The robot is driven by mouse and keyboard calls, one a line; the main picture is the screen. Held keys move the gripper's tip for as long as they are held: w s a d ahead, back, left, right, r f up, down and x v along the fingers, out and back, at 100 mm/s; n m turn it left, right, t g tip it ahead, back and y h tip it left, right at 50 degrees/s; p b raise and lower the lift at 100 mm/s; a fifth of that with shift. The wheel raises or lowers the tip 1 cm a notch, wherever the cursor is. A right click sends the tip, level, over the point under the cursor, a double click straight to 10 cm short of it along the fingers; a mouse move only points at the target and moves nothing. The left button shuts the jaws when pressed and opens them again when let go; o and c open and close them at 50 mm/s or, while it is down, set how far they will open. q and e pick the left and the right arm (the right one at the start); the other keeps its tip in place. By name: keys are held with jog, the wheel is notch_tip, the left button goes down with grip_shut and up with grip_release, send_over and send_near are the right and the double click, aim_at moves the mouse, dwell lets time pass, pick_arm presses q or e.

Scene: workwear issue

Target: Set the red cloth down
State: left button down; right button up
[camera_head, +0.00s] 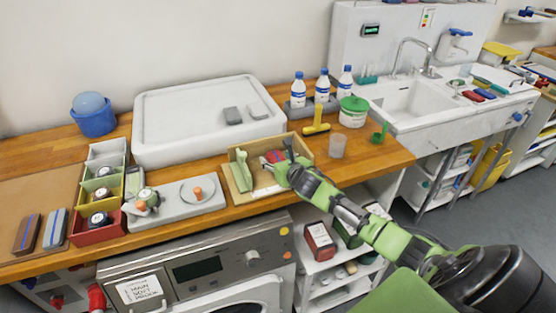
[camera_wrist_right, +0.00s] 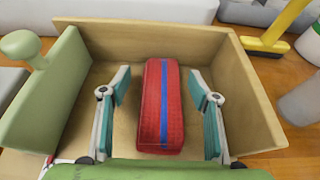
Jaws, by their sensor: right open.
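The red cloth (camera_wrist_right: 163,115) is a folded bundle with a blue stripe. It lies inside an open wooden box (camera_wrist_right: 215,45), and also shows in the head view (camera_head: 273,157), partly hidden by my gripper. My right gripper (camera_wrist_right: 160,90) is open, with one finger on each side of the cloth and a visible gap to both. It reaches into the box (camera_head: 247,198) in the head view. My left gripper is not in view.
A green piece with a knob (camera_wrist_right: 40,95) stands at the box's left side. A yellow-handled tool (camera_head: 317,129) and a clear cup (camera_head: 337,146) are right of the box. A grey board (camera_head: 175,212) lies left, and a white tray (camera_head: 170,130) stands behind.

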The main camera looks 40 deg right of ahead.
jog(key=shift+s+r, duration=0.1)
jog(key=shift+r, duration=0.05)
jog(key=v, duration=1.2)
jog(key=shift+b, duration=0.4)
